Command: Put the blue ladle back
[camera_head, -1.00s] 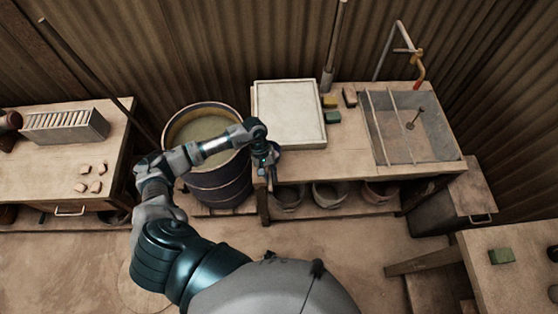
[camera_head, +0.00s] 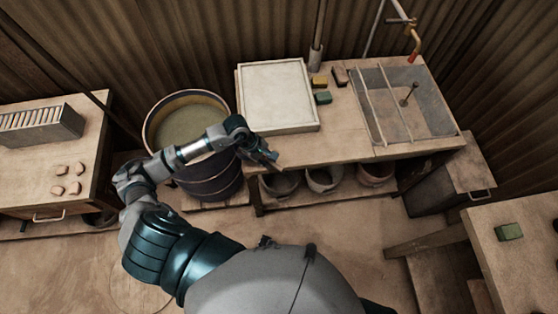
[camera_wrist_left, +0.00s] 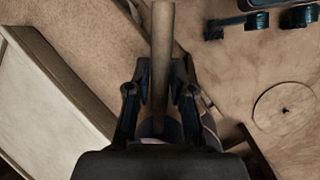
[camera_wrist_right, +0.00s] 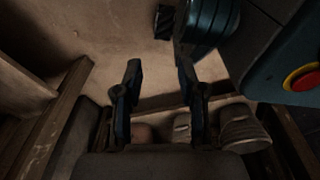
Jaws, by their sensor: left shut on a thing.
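My left gripper (camera_head: 266,157) is above the front left edge of the middle bench in the head view. In the left wrist view, my left gripper (camera_wrist_left: 160,85) is shut on a round wooden handle (camera_wrist_left: 163,35), which I take for that of the blue ladle. Its far part is hidden behind the fingers, with a dim bluish patch (camera_wrist_left: 172,128) there. The ladle does not show clearly in the head view. My right gripper (camera_wrist_right: 160,75) is open and empty in the right wrist view and is out of the head view.
A slurry barrel (camera_head: 206,182) stands left of the middle bench (camera_head: 345,145). A white tray (camera_head: 278,98), small coloured blocks (camera_head: 322,98) and a sink (camera_head: 425,110) are on that bench. Pots (camera_head: 323,180) stand beneath it. A side table (camera_head: 520,265) is at right.

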